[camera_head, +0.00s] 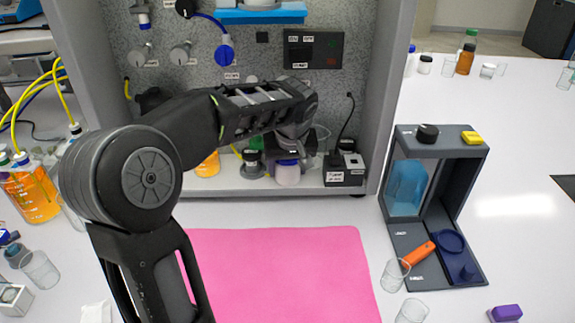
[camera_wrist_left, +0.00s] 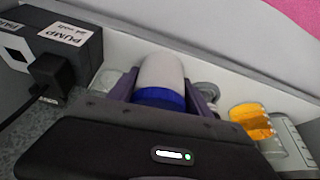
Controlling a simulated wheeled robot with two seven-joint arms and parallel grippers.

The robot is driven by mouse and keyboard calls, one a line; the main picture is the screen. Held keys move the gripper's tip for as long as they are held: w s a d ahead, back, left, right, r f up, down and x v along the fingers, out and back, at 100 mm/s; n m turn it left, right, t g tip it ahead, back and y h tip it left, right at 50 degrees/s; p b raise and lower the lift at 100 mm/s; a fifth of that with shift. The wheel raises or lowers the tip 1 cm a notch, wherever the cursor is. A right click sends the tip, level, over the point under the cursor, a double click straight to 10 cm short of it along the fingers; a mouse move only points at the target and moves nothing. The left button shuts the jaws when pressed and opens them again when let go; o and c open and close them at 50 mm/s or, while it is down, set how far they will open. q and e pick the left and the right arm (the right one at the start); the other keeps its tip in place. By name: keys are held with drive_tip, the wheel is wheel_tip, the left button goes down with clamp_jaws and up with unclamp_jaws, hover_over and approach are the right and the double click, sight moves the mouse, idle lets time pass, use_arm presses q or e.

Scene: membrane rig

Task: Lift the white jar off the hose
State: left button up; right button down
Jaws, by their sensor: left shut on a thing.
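The white jar (camera_head: 288,175) has a blue lid and stands inside the grey rig, near the front edge of its floor. It also shows in the left wrist view (camera_wrist_left: 161,72), with its blue lid toward my gripper. My left gripper (camera_head: 288,157) reaches down over it; in the left wrist view its purple fingers (camera_wrist_left: 163,92) are closed on the jar's two sides. Any hose under the jar is hidden, and I cannot tell whether the jar touches one. My right gripper is not in view.
A pump box (camera_head: 344,168) stands right of the jar, close to it. An orange-filled vessel (camera_head: 208,165) stands to its left. The rig's side wall (camera_head: 392,90) bounds the right. The pink mat (camera_head: 285,270) in front is bare.

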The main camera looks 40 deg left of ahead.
use_arm(q)
drive_tip(key=c, duration=0.4)
drive_tip(key=shift+s+d+r, duration=0.15)
drive_tip(key=shift+r, duration=0.35)
drive_tip(key=r, duration=1)
drive_tip(key=shift+s+d+r, duration=0.2)
drive_tip(key=shift+s+d, duration=0.05)
drive_tip(key=s+d, duration=0.4)
drive_tip(key=s, duration=0.1)
drive_tip(key=s+d, duration=0.4)
drive_tip(key=s+d+b, duration=0.1)
drive_tip(key=s+d, duration=0.3)
drive_tip(key=s, duration=0.1)
drive_tip(key=shift+s+d, duration=0.1)
drive_tip(key=shift+s, duration=0.2)
